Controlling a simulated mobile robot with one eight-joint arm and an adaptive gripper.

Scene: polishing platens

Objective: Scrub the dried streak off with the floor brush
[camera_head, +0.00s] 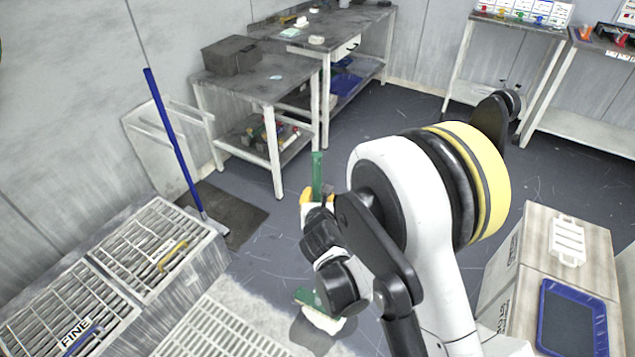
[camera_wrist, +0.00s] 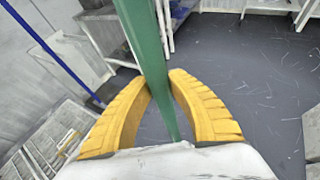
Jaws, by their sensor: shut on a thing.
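The floor brush has a green handle (camera_head: 317,172) that stands nearly upright, and a green head with pale bristles (camera_head: 322,314) low at the floor. My gripper (camera_head: 314,196) is shut on the handle. In the wrist view its yellow fingers (camera_wrist: 160,84) close around the green handle (camera_wrist: 148,45) from both sides. A darker grey patch (camera_head: 312,341) lies on the floor by the brush head; I cannot tell whether it is the dried streak or a shadow. My arm hides part of the brush and the floor to its right.
Grated platforms (camera_head: 128,288) stand at left, and a pale floor grating (camera_head: 222,335) lies at front. A blue-handled tool (camera_head: 172,133) leans over a dark mat (camera_head: 228,212). Workbenches (camera_head: 266,92) line the back wall; boxes (camera_head: 535,265) stand at right. The middle floor is open.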

